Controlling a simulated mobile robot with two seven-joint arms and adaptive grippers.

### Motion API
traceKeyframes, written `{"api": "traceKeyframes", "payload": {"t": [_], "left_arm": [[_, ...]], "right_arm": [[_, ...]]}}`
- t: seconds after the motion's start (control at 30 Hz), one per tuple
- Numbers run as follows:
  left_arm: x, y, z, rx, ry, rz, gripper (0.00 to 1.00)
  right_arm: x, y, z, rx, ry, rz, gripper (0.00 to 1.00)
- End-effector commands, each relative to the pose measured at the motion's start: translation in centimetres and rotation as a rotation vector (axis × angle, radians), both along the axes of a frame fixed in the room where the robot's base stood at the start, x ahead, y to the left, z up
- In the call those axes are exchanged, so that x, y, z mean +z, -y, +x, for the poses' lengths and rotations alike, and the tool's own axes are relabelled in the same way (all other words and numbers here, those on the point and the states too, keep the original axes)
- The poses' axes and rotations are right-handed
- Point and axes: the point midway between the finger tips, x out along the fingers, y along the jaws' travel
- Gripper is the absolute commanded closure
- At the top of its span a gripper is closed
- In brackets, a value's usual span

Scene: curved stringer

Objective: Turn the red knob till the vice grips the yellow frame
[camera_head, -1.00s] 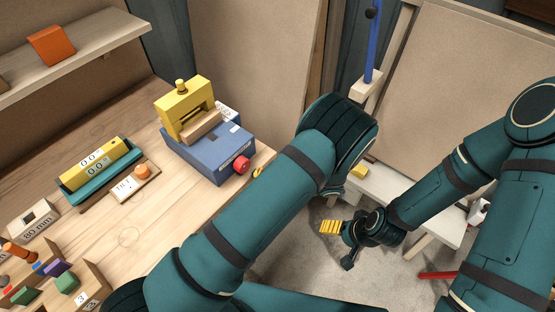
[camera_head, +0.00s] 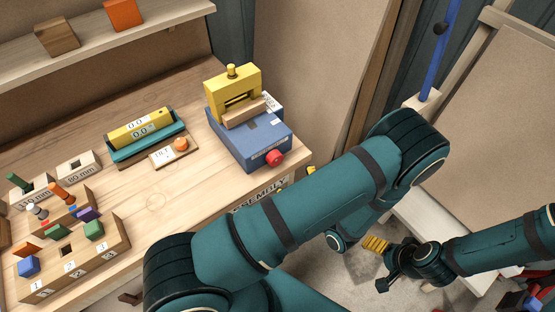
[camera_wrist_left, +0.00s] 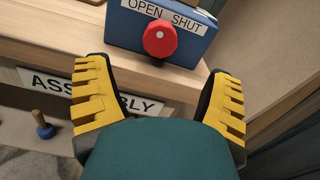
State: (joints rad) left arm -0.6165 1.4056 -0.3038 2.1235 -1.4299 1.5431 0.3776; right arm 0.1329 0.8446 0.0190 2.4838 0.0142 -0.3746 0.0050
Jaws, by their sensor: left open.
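The blue vice (camera_head: 250,145) stands on the workbench, with the yellow frame (camera_head: 232,84) upright at its back. A wooden jaw (camera_head: 246,111) lies in front of the frame; I cannot tell whether they touch. The red knob (camera_head: 275,158) is on the vice's front face, and in the left wrist view the knob (camera_wrist_left: 160,38) sits under an "OPEN SHUT" label. My left gripper (camera_wrist_left: 158,72) is open and empty, its yellow fingers spread either side below the knob, not touching it. In the head view my arm mostly hides it. My right gripper (camera_head: 381,264) looks open and empty, low at the right.
A yellow display block in a teal holder (camera_head: 150,144) and a tile with an orange knob (camera_head: 175,152) are left of the vice. Several coloured pegs and blocks (camera_head: 70,250) fill the bench's left front. The "ASSEMBLY" label (camera_wrist_left: 140,104) marks the bench edge.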

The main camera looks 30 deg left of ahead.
Motion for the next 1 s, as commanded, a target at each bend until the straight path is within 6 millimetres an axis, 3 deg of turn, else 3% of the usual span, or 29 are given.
{"api": "traceKeyframes", "payload": {"t": [0.2, 0.4, 0.87, 0.9, 1.0], "left_arm": [[0.1, -4.1, 1.6, 0.005, 0.001, 0.000, 0.19], [0.0, -6.6, 2.7, 0.002, 0.001, -0.001, 0.19], [0.0, -7.8, 3.2, 0.001, 0.000, -0.001, 0.19], [0.0, -7.8, 3.2, 0.001, 0.000, -0.001, 0.22], [0.0, -7.8, 3.2, 0.001, 0.001, -0.001, 0.57]], "right_arm": [[0.4, 0.0, 0.0, 0.000, 0.000, 0.001, 0.19], [0.5, 0.0, 0.0, 0.000, 0.000, 0.001, 0.19], [0.6, 0.0, 0.0, 0.000, 0.000, 0.001, 0.19], [0.6, 0.0, 0.0, 0.000, 0.000, 0.001, 0.19], [0.6, 0.0, 0.0, 0.000, 0.000, 0.001, 0.19]]}}
